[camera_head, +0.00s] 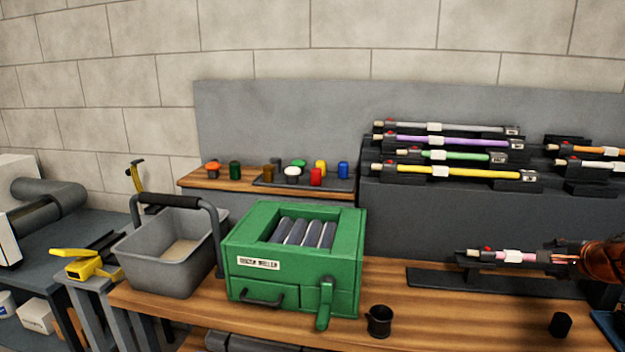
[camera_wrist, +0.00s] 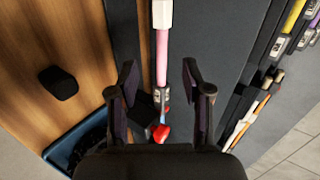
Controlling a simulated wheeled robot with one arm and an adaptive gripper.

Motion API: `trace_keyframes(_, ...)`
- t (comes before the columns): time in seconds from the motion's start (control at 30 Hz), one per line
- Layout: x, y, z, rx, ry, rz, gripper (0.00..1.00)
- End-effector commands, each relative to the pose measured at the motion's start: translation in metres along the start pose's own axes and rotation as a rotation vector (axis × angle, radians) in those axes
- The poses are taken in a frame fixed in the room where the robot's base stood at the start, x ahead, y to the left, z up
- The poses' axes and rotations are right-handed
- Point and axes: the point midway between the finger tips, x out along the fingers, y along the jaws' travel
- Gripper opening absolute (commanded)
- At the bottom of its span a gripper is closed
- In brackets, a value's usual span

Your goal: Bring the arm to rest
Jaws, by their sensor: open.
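Neither finger visibly touches the rod. How far the fingertips are above it I cannot tell. In the head view the pink brush (camera_head: 500,255) lies level on a black rest at the right of the wooden bench. My gripper (camera_head: 562,256) reaches in from the right edge to the brush's right end, and its fingers are hard to make out there. My orange-brown arm is cut off by the frame edge.
A black block (camera_head: 560,325) sits at the front right, near a blue tray (camera_wrist: 62,150).

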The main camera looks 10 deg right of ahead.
Motion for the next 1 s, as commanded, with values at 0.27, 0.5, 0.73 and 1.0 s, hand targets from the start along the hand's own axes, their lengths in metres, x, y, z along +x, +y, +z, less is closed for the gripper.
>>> trace_keyframes(0.27, -0.003, 0.019, 0.150, -0.311, -0.252, 0.126, 0.49)
trace_keyframes(0.5, -0.043, 0.081, 0.278, -0.661, -0.506, 0.279, 0.49)
trace_keyframes(0.73, -0.115, 0.174, 0.354, -1.035, -0.749, 0.468, 0.49)
trace_keyframes(1.0, -0.201, 0.267, 0.361, -1.386, -0.952, 0.689, 0.49)
